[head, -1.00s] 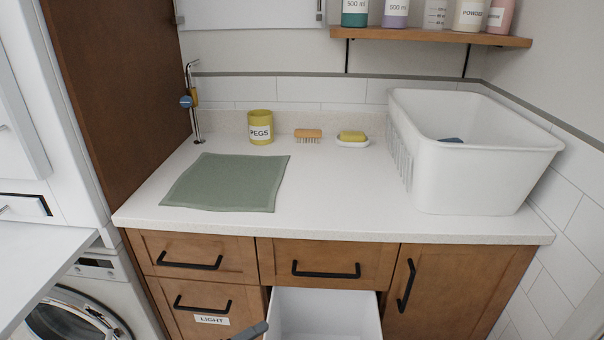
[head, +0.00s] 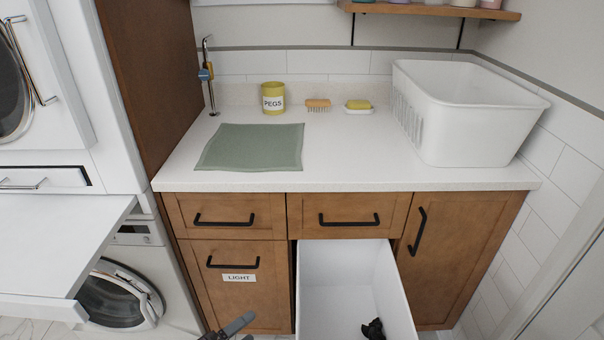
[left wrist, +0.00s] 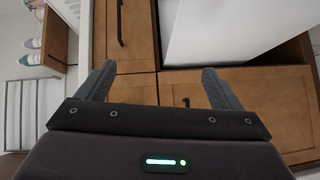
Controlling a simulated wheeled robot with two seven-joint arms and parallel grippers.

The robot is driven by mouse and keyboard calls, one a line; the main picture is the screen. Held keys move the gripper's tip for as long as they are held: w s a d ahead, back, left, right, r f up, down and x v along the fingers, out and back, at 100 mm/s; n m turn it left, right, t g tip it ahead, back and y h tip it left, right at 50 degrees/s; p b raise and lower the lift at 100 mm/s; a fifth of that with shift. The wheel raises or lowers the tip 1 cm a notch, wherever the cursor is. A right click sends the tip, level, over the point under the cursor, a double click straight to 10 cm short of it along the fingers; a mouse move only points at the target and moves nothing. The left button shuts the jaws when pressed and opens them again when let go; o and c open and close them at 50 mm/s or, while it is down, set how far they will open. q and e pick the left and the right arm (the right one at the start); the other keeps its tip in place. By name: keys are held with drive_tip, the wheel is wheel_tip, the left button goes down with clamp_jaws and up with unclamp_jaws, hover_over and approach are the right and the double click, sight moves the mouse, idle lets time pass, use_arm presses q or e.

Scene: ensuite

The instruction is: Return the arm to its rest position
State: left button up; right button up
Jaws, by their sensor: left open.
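My left gripper (head: 228,330) shows at the bottom edge of the head view, low in front of the cabinet door labelled LIGHT (head: 239,278) and left of the pulled-out white bin (head: 345,270). In the left wrist view my left gripper (left wrist: 160,85) has its two fingers wide apart with nothing between them, facing the wooden cabinet fronts. Most of the left arm is outside the head view. My right gripper is not seen in either view.
The open bin holds a dark crumpled item (head: 374,329) and juts out from the cabinets. The countertop (head: 345,150) carries a green cloth (head: 252,147), a PEGS tin (head: 273,98), a brush (head: 318,104) and a white basket (head: 465,120). A white shelf (head: 60,245) sticks out at left.

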use_arm(q)
drive_tip(key=s+a+f+m+g+y+p, duration=0.15)
drive_tip(key=s+f, duration=0.25)
drive_tip(key=f, duration=0.4)
drive_tip(key=s+a+f+m+g+y+p, duration=0.1)
drive_tip(key=s+f+y+p, duration=0.2)
drive_tip(key=f, duration=0.5)
drive_tip(key=s+a+f+m+g+y+p, duration=0.1)
drive_tip(key=s+a+f+g+y, duration=0.15)
drive_tip(key=s+f, duration=0.35)
drive_tip(key=s+a+f+m+g+y+p, duration=0.1)
drive_tip(key=s+f+m+g, duration=0.1)
drive_tip(key=s, duration=0.5)
drive_tip(key=s+a+f+m+g+y+p, duration=0.1)
drive_tip(key=s+a+f+m+g+y, duration=0.1)
drive_tip(key=s+f, duration=0.3)
drive_tip(key=s+a+f+m+g+y+p, duration=0.1)
drive_tip(key=s+a+f+m+g, duration=0.1)
drive_tip(key=s, duration=0.8)
wheel_tip(320, 180, down, 2)
drive_tip(key=shift+s+a+f+m+y, duration=0.15)
drive_tip(key=shift+s+f+m+y, duration=0.2)
drive_tip(key=shift+m, duration=0.2)
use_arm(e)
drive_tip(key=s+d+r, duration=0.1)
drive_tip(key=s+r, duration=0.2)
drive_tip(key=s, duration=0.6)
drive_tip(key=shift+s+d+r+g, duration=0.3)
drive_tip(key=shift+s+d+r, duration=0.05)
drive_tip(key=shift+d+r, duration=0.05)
